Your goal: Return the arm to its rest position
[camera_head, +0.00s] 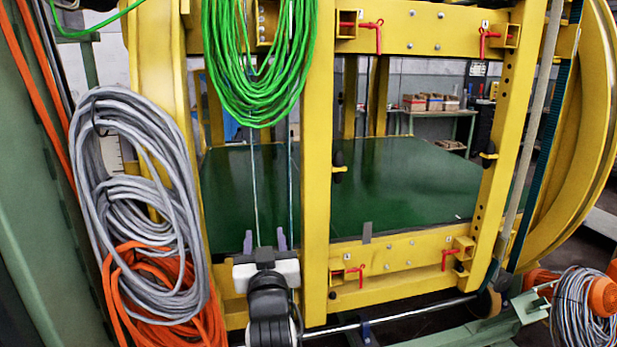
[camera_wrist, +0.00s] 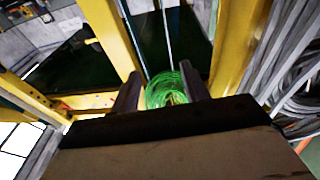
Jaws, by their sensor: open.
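My gripper (camera_head: 265,241) stands at the lower middle of the head view, in front of the yellow frame (camera_head: 317,200). Its two fingers point up and are apart with nothing held between them. In the wrist view my gripper (camera_wrist: 163,80) also shows its fingers spread. A coil of green cable (camera_wrist: 165,90) appears between and beyond them there. In the head view the green cable (camera_head: 259,95) hangs from the frame well above my gripper, apart from it. Most of my arm below the wrist is out of view.
Grey cable coils (camera_head: 135,190) and an orange cable coil (camera_head: 160,300) hang close at the left. Red clamps (camera_head: 349,274) sit on the lower beam. A green panel (camera_head: 400,190) lies inside the frame. A cable reel (camera_head: 585,300) stands at lower right.

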